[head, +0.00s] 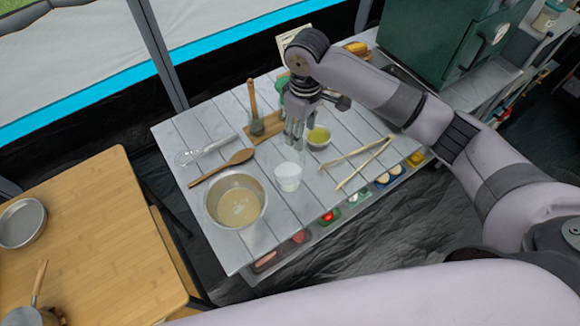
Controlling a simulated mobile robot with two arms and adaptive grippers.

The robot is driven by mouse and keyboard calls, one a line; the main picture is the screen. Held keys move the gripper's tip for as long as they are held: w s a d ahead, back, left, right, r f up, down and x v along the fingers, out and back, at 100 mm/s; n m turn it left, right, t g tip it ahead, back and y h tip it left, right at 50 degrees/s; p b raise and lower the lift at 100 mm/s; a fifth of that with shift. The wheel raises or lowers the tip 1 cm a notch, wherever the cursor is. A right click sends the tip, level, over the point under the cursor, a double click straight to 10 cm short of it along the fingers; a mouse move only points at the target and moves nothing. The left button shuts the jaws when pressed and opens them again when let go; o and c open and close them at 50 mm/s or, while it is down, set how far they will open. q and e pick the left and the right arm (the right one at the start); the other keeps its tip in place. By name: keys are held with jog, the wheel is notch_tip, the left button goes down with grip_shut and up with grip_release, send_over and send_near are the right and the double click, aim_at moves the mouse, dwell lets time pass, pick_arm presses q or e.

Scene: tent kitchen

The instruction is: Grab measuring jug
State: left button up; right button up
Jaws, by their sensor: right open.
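A small whitish, translucent cup, which looks like the measuring jug (288,178), stands upright on the slatted white table, right of the metal bowl. My right gripper (294,138) hangs just behind and above it in the picture, fingers pointing down, open. I see no contact between the fingers and the jug, but the exact gap is hard to judge. No handle on the jug can be made out. My left gripper is out of view.
A metal bowl of batter (236,199) stands left of the jug, with a wooden spoon (222,167) behind it. A small bowl of yellow liquid (318,136) is close right of my gripper. Wooden tongs (358,162) lie further right. The table (285,220) is clear in front.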

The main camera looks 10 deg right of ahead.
notch_tip(320, 180, down, 3)
jog(key=shift+f+p, duration=0.2)
jog(key=shift+p, duration=0.1)
notch_tip(320, 180, down, 4)
jog(key=shift+a+r+p, duration=0.1)
jog(key=shift+r+p, duration=0.1)
jog(key=shift+p, duration=0.45)
jog(key=shift+f, duration=0.35)
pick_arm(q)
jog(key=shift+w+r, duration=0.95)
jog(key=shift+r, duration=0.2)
pick_arm(e)
jog(key=shift+f, duration=0.2)
jog(key=shift+c, duration=0.6)
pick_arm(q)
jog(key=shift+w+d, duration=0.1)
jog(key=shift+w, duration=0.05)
pick_arm(e)
grip_shut()
